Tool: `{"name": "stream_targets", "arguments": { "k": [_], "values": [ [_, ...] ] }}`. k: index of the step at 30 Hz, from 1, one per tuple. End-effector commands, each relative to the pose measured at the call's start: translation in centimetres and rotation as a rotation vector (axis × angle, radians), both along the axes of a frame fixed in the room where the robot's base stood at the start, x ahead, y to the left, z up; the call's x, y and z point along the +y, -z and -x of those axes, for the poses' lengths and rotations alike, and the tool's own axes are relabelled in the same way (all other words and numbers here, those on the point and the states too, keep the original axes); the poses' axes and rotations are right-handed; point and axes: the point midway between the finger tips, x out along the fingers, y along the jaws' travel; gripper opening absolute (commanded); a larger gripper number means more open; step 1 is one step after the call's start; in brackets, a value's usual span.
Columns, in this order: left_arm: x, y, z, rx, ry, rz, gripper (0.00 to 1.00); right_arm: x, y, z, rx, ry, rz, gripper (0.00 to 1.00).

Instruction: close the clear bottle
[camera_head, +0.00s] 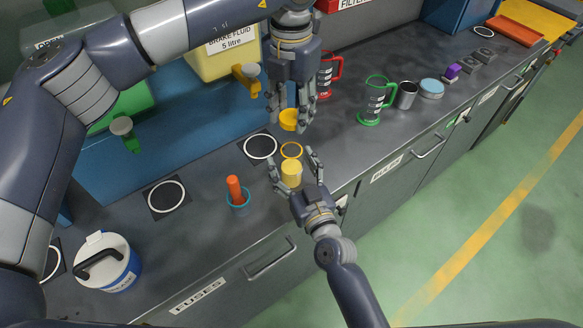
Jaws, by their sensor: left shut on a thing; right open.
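What looks like the clear bottle (291,172), with yellow contents in its lower part, stands upright near the counter's front edge. A yellow ring (291,150) shows just above the yellow part; I cannot tell for sure whether it is the bottle's rim. My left gripper (288,113) is shut on a yellow cap (289,121), held beyond and above the bottle, apart from it. My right gripper (294,167) is open, with its fingers spread on both sides of the bottle. I cannot tell whether they touch it.
A teal holder (239,199) with an orange item stands left of the bottle. A green jug (374,100), red jug (325,75) and metal cup (406,95) stand to the right. A blue-white canister (108,262) is at lower left. A yellow brake-fluid container (222,55) is behind.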

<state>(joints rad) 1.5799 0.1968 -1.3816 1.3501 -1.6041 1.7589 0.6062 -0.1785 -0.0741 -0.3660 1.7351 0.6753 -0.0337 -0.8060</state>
Motion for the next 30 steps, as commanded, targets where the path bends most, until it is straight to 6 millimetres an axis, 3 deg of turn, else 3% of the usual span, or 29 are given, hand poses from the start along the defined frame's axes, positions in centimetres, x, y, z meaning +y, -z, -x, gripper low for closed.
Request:
{"name": "stream_targets", "arguments": {
  "k": [3, 12, 17, 25, 30],
  "values": [
    [0.0, 0.0, 0.0, 0.0, 0.0, 0.0, 0.32, 0.0, 0.0, 0.0, 0.0, 0.0, 0.0, 0.66],
    [0.0, 0.0, 0.0, 0.0, 0.0, 0.0, 0.32, 0.0, 0.0, 0.0, 0.0, 0.0, 0.001, 0.01],
    [0.0, 0.7, 0.0, 0.002, 0.0, -0.001, 0.32, 0.0, 0.0, 0.0, 0.0, 0.0, 0.001, 0.0],
    [0.0, 4.4, 0.0, 0.002, 0.0, -0.003, 0.32, 0.0, 0.0, 0.0, 0.0, 0.0, 0.001, 0.0],
    [0.0, 5.0, 0.0, -0.001, 0.0, -0.004, 0.32, 0.0, 0.0, 0.0, 0.0, 0.0, 0.001, 0.0]
  ]
}}
